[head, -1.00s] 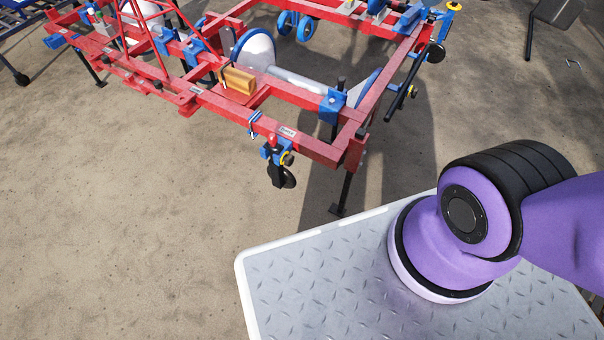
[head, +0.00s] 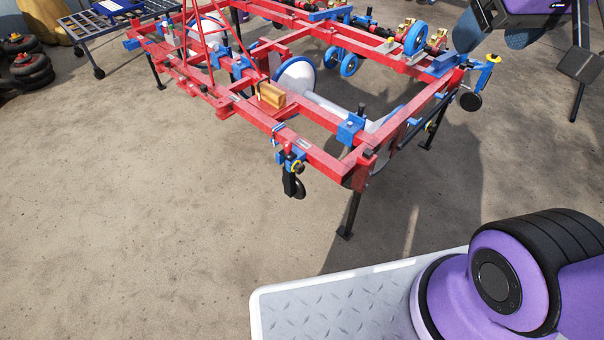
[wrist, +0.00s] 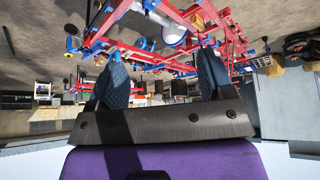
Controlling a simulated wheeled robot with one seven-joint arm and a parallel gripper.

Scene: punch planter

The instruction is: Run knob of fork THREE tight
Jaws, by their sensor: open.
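The red planter frame (head: 322,160) stands on the ground with blue clamps along its bars. A front blue clamp (head: 350,131) bears an upright black knob (head: 362,109). Another blue clamp with a black wheel (head: 299,188) hangs at the near corner. I cannot read any fork number, so I cannot tell which is fork THREE. My gripper shows at the top right of the head view (head: 497,32), partly cut off. In the wrist view my gripper (wrist: 163,72) has two blue textured fingers spread apart with nothing between them. The planter frame appears beyond them, inverted.
A white-rimmed, grey tread-plate deck (head: 330,305) lies at the bottom, below my purple arm joint. Black stacked weights (head: 32,70) stand at the far left. A dark panel on a post (head: 581,66) stands at the right.

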